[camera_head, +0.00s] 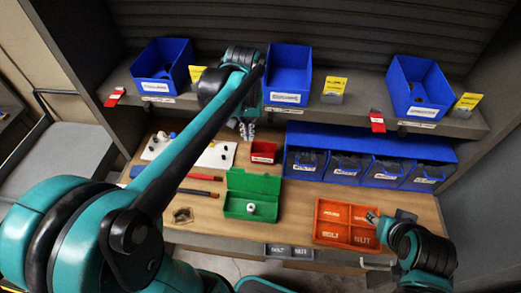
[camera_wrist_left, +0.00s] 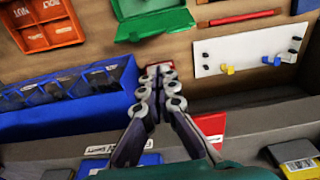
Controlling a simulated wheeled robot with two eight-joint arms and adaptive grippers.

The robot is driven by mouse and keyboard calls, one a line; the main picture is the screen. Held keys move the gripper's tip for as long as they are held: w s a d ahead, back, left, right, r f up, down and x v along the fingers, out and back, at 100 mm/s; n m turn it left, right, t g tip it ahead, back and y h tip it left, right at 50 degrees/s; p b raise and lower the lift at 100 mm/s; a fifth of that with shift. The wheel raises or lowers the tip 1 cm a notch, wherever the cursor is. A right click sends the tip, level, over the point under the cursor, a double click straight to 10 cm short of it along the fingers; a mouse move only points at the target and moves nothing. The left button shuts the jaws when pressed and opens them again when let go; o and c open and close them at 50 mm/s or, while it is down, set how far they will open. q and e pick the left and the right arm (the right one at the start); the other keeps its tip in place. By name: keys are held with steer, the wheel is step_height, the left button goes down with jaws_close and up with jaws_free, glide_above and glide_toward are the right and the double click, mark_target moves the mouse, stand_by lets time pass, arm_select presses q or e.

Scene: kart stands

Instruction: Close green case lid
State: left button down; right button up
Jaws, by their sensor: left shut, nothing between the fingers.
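The green case (camera_head: 240,214) sits on the wooden bench with its lid (camera_head: 255,182) raised at the back. A small white round object (camera_head: 250,208) is inside it. The case also shows at the top of the left wrist view (camera_wrist_left: 152,24), partly cut off. My left gripper (camera_head: 247,133) is behind and above the case, near the shelf edge, apart from the lid. In the left wrist view its fingers (camera_wrist_left: 160,75) are together and empty. My right gripper (camera_head: 372,217) is at the orange tray's right side; its jaws are too small to judge.
An orange divided tray (camera_head: 345,209) lies right of the case. A small red bin (camera_head: 264,151) stands behind the lid. Blue bins (camera_head: 370,168) line the back right. Red and black rods (camera_head: 199,191) and a white board (camera_head: 215,154) lie to the left. A shelf (camera_head: 350,113) overhangs behind.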

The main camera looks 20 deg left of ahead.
arm_select(q)
steer(key=b, duration=0.4)
glide_toward(253, 181)
steer(key=w+a+f, duration=0.2)
steer(key=w+f, duration=0.1)
steer(key=f, duration=0.3)
steer(key=shift+w+r, duration=0.15)
steer(key=shift+r, duration=0.1)
